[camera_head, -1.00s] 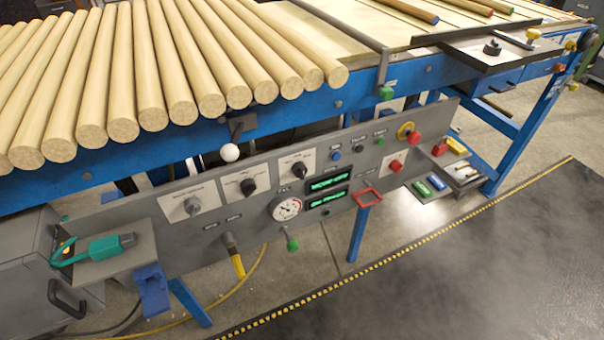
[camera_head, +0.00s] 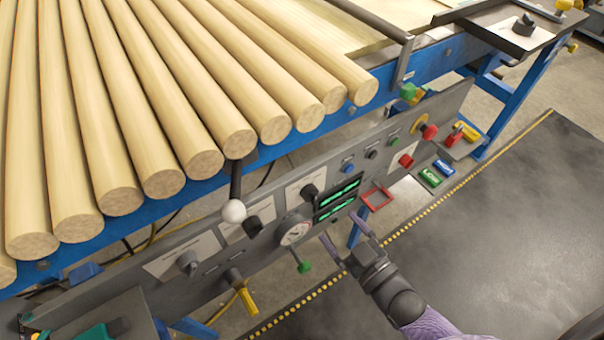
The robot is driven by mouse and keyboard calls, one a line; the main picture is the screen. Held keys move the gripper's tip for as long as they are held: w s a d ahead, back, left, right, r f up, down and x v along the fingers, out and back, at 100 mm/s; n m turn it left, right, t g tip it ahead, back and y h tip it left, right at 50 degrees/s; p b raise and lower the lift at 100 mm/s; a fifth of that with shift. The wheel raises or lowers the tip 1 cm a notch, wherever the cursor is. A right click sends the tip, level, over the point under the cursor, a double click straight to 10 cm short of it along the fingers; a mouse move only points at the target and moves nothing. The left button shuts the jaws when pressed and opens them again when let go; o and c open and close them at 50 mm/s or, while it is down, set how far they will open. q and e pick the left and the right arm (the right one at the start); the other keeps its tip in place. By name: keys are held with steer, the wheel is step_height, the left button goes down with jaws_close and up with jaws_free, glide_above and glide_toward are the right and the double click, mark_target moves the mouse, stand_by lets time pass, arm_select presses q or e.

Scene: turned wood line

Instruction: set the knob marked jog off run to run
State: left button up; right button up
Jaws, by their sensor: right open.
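The grey control panel (camera_head: 215,243) carries three rotary knobs on pale label plates. One is a grey knob (camera_head: 188,263) at the left, one a black knob (camera_head: 253,227) in the middle, and one a black knob (camera_head: 309,193) further right. The plate lettering is too small to read, so I cannot tell which is marked jog off run or where it points. My right gripper (camera_head: 345,231) is open and empty, in front of the panel, below and right of the round gauge (camera_head: 295,231). It appears apart from all three knobs. My left gripper is not in view.
A white-ball lever (camera_head: 234,211) hangs close to the middle knob. A green-ended handle (camera_head: 304,266) and a yellow-handled valve (camera_head: 247,300) stick out below. A red square frame (camera_head: 376,197) juts out at the right. Wooden rods (camera_head: 140,110) lie above. The dark floor mat is clear.

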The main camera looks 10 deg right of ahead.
mark_target(315, 200)
steer(key=b+x, duration=0.2)
steer(key=x, duration=0.6)
steer(key=shift+f, duration=0.15)
steer(key=shift+w+a, duration=0.25)
steer(key=shift+w, duration=0.2)
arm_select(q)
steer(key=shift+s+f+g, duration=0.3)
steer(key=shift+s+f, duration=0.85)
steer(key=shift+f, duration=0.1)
arm_select(e)
steer(key=c, duration=0.3)
jaws_close()
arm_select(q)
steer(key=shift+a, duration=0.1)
